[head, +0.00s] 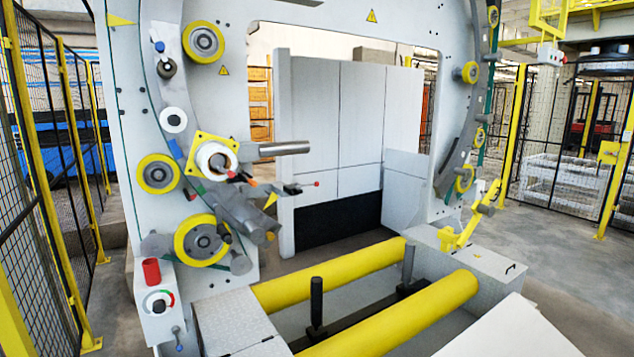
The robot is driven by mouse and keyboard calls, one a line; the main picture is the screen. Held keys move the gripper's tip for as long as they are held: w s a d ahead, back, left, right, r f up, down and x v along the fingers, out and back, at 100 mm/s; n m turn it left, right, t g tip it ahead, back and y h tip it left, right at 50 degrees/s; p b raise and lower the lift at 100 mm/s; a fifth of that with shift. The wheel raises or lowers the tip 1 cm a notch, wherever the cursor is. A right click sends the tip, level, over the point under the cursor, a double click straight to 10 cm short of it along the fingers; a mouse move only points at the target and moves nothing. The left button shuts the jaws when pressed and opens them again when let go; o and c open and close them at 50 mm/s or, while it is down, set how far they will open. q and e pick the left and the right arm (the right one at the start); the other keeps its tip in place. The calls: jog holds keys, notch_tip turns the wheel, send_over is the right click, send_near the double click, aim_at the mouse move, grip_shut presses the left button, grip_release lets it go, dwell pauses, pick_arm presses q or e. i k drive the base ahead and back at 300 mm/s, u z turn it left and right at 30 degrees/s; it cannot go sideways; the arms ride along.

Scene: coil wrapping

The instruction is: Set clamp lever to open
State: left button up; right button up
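The wrapping machine (215,100) stands ahead, with a large upright frame and ring. Several small levers show on its left side, and I cannot tell for sure which is the clamp lever. Short red-tipped handles (231,174) sit by the white roll (214,160). A small blue-tipped lever (178,338) hangs below a red-and-green dial (158,303) at lower left. Open or closed marks are too small to read. Neither gripper is in view.
Two long yellow rollers (400,316) lie in front of the frame, with a black upright post (316,301) between them. Yellow-rimmed wheels (202,240) line the ring. Mesh fencing (30,190) stands at left and right. Floor is clear at right.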

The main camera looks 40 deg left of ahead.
aim_at(292, 186)
jog(key=u, duration=0.25)
jog(key=i, duration=1.05)
jog(key=u, duration=1.5)
jog(key=i, duration=0.8)
jog(key=u, duration=0.95)
